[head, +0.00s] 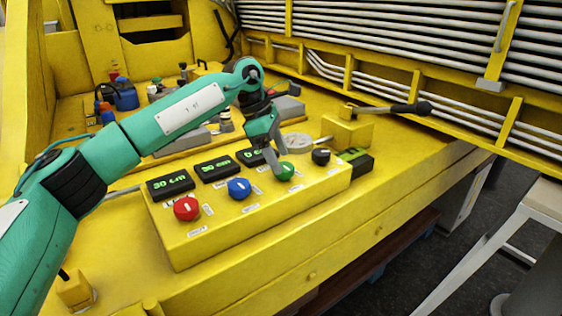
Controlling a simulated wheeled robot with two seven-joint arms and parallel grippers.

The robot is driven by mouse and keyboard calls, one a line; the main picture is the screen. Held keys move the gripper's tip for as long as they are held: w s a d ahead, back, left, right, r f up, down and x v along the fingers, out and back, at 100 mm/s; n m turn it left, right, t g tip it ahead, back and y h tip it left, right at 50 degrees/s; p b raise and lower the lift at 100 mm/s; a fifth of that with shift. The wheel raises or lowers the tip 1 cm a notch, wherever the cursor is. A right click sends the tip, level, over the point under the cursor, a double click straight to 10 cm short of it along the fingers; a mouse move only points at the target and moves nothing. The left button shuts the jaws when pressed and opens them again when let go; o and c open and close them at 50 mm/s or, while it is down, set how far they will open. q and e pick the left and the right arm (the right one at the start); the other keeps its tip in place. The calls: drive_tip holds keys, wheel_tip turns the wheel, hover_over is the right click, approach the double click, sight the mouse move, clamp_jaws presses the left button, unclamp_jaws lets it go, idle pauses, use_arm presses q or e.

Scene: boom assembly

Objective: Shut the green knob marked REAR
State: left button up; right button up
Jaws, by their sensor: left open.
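The green knob (284,171) sits on the top of the yellow control box (211,248), third in the row from the left. Its label is too small to read. My left gripper (277,168) comes down from above with its fingers at the green knob. It is open, and I cannot tell whether the fingers touch the knob. The fingers hide the knob's far left edge. My right gripper is not in view.
A red knob (186,208), a blue knob (239,188) and a black knob (321,156) share the box. Small dark displays (170,185) stand behind them. A black-handled lever (408,108) lies at the right. A blue can (125,97) stands at the back left.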

use_arm(q)
drive_tip(key=v, duration=1.1)
drive_tip(key=shift+r, duration=0.2)
